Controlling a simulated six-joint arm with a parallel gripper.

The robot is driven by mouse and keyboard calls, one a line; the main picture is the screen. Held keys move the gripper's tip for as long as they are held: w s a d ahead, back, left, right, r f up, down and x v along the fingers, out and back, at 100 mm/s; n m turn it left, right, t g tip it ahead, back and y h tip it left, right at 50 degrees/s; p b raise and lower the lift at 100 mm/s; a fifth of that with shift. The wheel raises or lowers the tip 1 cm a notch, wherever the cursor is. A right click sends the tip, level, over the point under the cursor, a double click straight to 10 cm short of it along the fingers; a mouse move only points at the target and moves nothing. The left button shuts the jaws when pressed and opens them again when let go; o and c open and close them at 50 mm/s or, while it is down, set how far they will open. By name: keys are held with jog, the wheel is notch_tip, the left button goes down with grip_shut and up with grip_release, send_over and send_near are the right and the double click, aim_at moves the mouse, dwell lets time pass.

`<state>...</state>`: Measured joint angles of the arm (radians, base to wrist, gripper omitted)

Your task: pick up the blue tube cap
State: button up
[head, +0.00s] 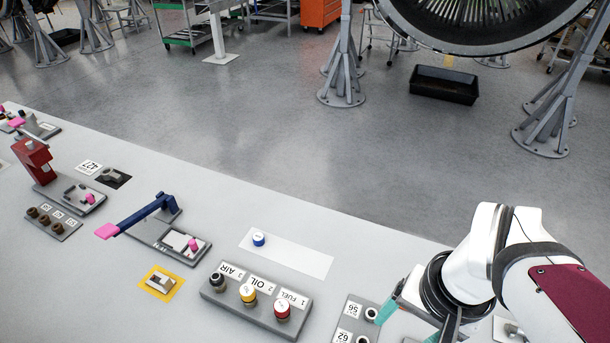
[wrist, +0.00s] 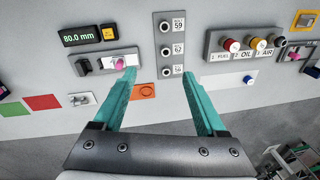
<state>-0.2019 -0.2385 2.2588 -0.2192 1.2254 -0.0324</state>
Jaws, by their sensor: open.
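The blue tube cap (head: 259,239) stands on a white strip (head: 300,258) on the bench in the head view. It has a pale top. In the wrist view the blue cap (wrist: 248,79) is small and to the right of my fingers. My gripper (wrist: 159,76) is open and empty, its two teal fingers apart on either side of the numbered block. In the head view a teal finger shows at the lower right, to the right of the cap and apart from it; the rest of the gripper is largely hidden or cut off.
A grey block (head: 256,302) labelled AIR, OIL and FUEL holds black, yellow and red caps near the blue cap. A numbered grey block (head: 354,320) lies near my gripper. A blue lever (head: 140,217) with a pink end stands left. Bare bench lies around the white strip.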

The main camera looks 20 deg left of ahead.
jog(key=w+a+n, duration=0.3)
jog(key=w+a, duration=0.5)
jog(key=n+t+y, duration=0.2)
jog(key=n, duration=0.6)
send_near(258, 236)
jog(key=x, duration=0.8)
jog(key=shift+a+f, duration=0.1)
jog(key=shift+f, duration=0.2)
grip_shut()
